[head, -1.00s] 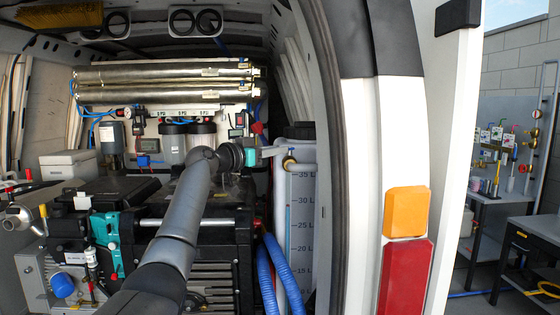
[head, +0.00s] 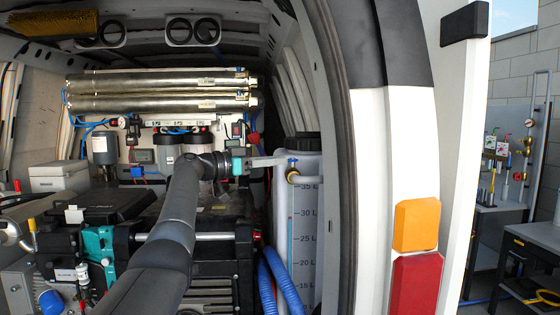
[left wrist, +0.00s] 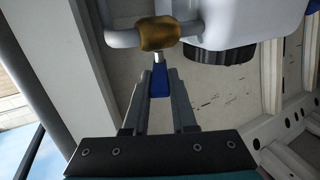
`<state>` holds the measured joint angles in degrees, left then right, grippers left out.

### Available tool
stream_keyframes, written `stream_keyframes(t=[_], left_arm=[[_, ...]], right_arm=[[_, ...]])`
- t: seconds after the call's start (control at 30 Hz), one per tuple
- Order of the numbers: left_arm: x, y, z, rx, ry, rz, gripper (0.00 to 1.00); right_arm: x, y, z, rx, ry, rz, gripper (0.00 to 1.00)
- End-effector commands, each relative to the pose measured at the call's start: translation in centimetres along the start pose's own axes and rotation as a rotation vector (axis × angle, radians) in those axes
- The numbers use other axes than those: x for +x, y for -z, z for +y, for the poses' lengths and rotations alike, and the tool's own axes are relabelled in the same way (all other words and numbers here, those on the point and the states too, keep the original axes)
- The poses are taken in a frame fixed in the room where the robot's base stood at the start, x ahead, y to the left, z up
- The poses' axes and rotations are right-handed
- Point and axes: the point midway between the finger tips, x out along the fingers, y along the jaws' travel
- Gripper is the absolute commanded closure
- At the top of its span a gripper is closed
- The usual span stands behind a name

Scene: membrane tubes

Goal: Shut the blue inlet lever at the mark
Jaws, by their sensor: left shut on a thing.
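The blue inlet lever (left wrist: 159,82) is on a brass valve (left wrist: 158,33) in the left wrist view. In the head view the brass valve (head: 292,176) is on a pale pipe at the top of the white tank (head: 312,225). My left gripper (head: 287,160) reaches the valve from the left. In the wrist view the gripper (left wrist: 160,80) has its fingers on both sides of the lever, shut on it. The tank has level marks in litres, with a thin blue strip (head: 290,235) beside them. The exact level and target mark are too small to tell. My right gripper is not in view.
The van's door pillar (head: 375,170) stands close on the right of the tank. Blue corrugated hoses (head: 285,285) run down at the tank's foot. Black-framed equipment (head: 205,255) lies below my left arm. Steel membrane tubes (head: 160,92) lie across the back.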

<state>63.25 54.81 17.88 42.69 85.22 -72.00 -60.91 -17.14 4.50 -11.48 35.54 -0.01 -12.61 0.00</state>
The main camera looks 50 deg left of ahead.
Motion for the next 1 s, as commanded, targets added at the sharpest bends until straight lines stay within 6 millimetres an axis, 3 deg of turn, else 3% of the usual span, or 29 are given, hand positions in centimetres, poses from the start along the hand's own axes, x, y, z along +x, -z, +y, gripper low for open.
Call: stream_keyframes(t=[0.4,0.43,0.7,1.0], left_arm=[[-0.06,-0.13,-0.02,0.001,-0.003,-0.004,1.0],[-0.06,-0.13,-0.03,0.001,-0.003,-0.004,0.74],[-0.07,-0.07,-0.03,0.001,-0.002,-0.002,0.45],[-0.38,-0.09,-0.08,0.001,-0.001,-0.001,0.45]], right_arm=[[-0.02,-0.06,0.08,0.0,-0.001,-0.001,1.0],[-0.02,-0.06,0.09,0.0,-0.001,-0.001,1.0],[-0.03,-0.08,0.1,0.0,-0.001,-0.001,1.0],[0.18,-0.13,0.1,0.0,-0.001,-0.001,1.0]])
